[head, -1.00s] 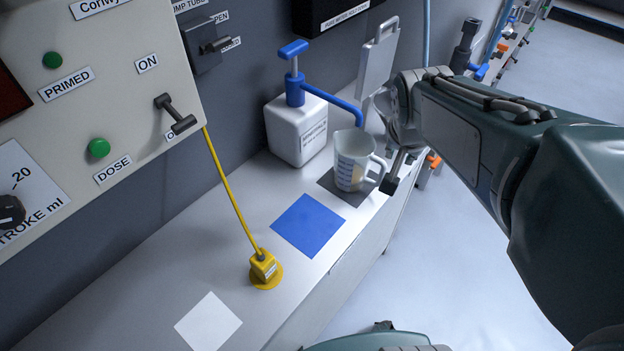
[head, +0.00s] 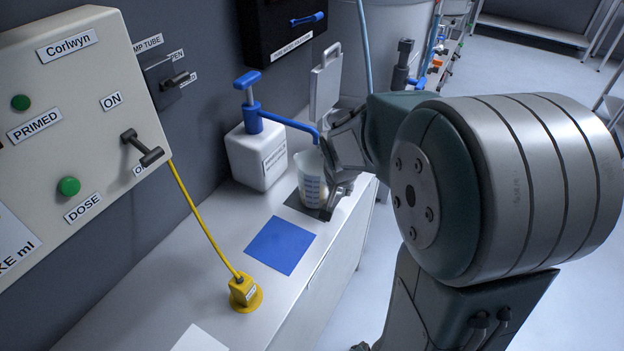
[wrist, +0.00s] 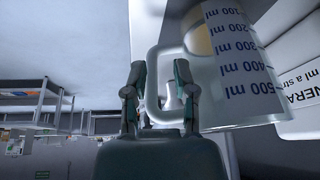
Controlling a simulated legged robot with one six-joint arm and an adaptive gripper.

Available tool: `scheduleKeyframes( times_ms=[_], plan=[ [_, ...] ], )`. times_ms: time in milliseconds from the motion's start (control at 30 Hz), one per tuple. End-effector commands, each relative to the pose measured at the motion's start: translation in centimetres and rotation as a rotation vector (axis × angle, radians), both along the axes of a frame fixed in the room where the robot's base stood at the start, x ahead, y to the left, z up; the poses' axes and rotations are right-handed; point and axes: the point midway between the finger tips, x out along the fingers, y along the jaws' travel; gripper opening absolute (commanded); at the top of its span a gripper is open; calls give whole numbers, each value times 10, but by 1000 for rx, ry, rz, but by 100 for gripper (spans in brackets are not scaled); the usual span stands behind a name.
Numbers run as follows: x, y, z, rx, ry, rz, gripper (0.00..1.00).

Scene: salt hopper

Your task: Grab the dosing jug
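The dosing jug (head: 308,180) is a translucent white measuring jug with blue ml markings. It stands upright on a dark grey square mat (head: 300,207) below the spout of the blue pump. My gripper (head: 338,188) is at the jug's right side in the head view, where the arm partly hides the jug and its handle. In the wrist view, my gripper (wrist: 158,84) has its two fingers apart, with the jug's handle (wrist: 152,85) between them. The jug body (wrist: 235,70) fills the upper right there. The fingers do not look closed on the handle.
A white container (head: 258,155) with a blue pump (head: 250,100) stands behind the jug. A blue square (head: 281,245), a yellow plug (head: 244,292) and a white square (head: 199,340) lie along the bench. A grey panel (head: 326,85) stands just behind my gripper.

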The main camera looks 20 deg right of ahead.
Motion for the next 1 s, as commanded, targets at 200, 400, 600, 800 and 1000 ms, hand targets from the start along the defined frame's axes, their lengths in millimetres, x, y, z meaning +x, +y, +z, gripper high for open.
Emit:
scheduleKeyframes(
  times_ms=[200, 400, 600, 800, 1000],
  plan=[
    [7, -7, -19, 1, 0, 0, 35],
    [7, -5, -19, 0, -1, 0, 35],
    [7, -4, -19, -1, -1, 0, 0],
    [7, -5, -18, -1, -2, 0, 0],
    [8, -5, -14, -1, -2, 0, 0]
  ],
)
